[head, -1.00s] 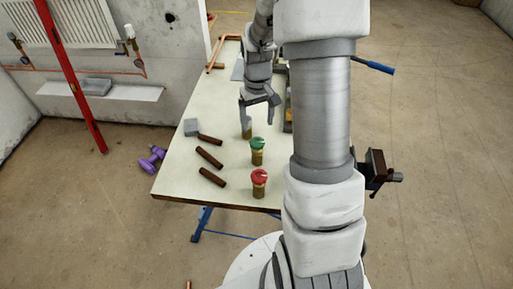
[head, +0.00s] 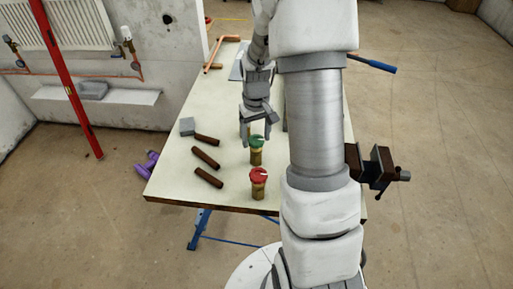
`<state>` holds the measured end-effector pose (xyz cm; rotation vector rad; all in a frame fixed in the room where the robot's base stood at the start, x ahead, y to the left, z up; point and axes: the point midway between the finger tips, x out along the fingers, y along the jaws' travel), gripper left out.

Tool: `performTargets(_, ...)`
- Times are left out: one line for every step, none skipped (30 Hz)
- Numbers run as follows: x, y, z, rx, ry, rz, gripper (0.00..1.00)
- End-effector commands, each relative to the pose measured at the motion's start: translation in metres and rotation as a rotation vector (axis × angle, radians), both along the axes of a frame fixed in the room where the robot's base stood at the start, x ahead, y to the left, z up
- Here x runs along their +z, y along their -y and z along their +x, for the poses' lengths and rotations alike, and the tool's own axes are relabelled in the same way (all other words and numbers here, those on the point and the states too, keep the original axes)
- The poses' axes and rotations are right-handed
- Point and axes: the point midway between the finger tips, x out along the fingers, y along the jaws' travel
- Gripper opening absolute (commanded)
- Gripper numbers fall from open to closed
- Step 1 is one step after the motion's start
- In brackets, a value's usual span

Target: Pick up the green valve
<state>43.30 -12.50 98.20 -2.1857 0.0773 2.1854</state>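The green valve (head: 257,157) stands upright on the workbench, with a green cap and a brass body. A similar valve with a red cap (head: 258,184) stands just in front of it, nearer to me. My gripper (head: 257,134) points down directly behind and above the green valve, with its fingers apart. The left fingertip shows just left of the green cap. I see nothing held between the fingers, and I cannot tell whether they touch the valve.
Copper pipe (head: 215,55) lies at the back. A vice (head: 376,167) sits at the right edge. My arm hides the bench's right side.

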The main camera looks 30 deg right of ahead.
Motion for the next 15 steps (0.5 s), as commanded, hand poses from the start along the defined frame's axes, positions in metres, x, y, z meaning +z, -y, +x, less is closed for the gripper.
performTargets(0.0, 0.0, 0.0, 0.0, 0.0, 0.0, 0.62)
performTargets(0.0, 0.0, 0.0, 0.0, 0.0, 0.0, 0.56)
performTargets(0.0, 0.0, 0.0, 0.0, 0.0, 0.0, 0.49)
performTargets(0.0, 0.0, -0.0001, 0.0, 0.0, 0.0, 0.44)
performTargets(0.0, 0.0, 0.0, 0.0, 0.0, 0.0, 0.38)
performTargets(0.0, 0.0, 0.0, 0.0, 0.0, 0.0, 0.31)
performTargets(0.0, 0.0, 0.0, 0.0, 0.0, 0.0, 0.26)
performTargets(0.0, 0.0, 0.0, 0.0, 0.0, 0.0, 0.2)
performTargets(0.0, 0.0, 0.0, 0.0, 0.0, 0.0, 0.13)
performTargets(0.0, 0.0, 0.0, 0.0, 0.0, 0.0, 0.08)
performTargets(0.0, 0.0, 0.0, 0.0, 0.0, 0.0, 0.02)
performTargets(0.0, 0.0, 0.0, 0.0, 0.0, 0.0, 0.0)
performTargets(0.0008, 0.0001, 0.0005, 0.0, 0.002, 0.0, 0.0)
performTargets(0.0008, 0.0001, 0.0005, 0.0, 0.002, 0.0, 0.0)
performTargets(0.001, 0.0001, 0.0005, 0.0, 0.002, 0.0, 0.0)
